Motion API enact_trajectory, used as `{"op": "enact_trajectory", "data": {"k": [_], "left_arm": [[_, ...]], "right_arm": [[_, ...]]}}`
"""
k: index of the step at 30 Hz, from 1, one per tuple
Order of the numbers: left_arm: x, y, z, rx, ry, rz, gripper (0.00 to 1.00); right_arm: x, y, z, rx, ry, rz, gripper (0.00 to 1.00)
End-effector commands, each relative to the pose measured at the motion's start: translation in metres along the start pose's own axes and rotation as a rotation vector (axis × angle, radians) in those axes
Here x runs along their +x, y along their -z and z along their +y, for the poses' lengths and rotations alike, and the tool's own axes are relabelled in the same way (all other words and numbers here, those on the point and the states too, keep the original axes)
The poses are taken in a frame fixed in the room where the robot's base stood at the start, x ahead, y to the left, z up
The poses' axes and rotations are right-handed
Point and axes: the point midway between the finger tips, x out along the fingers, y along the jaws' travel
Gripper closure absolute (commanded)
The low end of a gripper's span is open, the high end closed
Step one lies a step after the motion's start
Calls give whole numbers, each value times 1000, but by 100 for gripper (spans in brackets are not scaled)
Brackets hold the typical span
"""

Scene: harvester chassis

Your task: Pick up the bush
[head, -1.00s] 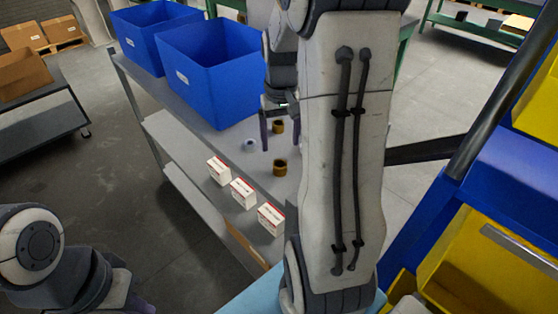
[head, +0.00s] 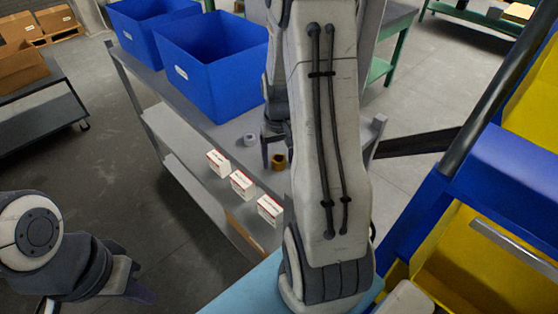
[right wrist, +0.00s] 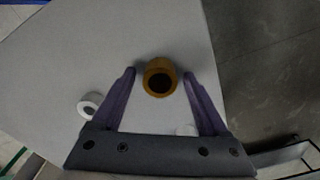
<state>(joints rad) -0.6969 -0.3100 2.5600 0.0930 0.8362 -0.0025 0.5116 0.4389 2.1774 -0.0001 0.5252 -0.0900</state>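A bronze-coloured bush (head: 279,161) stands on the grey table, just in front of my right gripper (head: 277,152) in the head view. In the right wrist view the bush (right wrist: 159,70) lies between the tips of my open right gripper (right wrist: 158,76). A gap shows on each side of it, so the fingers do not touch it. My left gripper (head: 137,290) hangs at the lower left of the head view, away from the table. I cannot make out its finger gap.
A pale ring (head: 250,139) lies left of the bush. Blue bins (head: 210,70) stand at the back of the table (head: 205,128). A blue-and-yellow rack (head: 500,190) is at the right.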

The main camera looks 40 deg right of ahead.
Motion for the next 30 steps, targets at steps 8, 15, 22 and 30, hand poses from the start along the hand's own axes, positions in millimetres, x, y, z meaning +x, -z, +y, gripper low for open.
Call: {"op": "enact_trajectory", "data": {"k": [8,15,22,30], "left_arm": [[0,0,0,0,0,0,100],[1,0,0,0,0,0,100],[10,0,-1,-2,0,0,100],[30,-2,-2,-5,0,0,100]], "right_arm": [[-1,0,0,0,0,1,100],[-3,1,0,0,0,2,100],[-22,1,0,0,-1,6,100],[-63,-28,30,7,-2,8,100]]}}
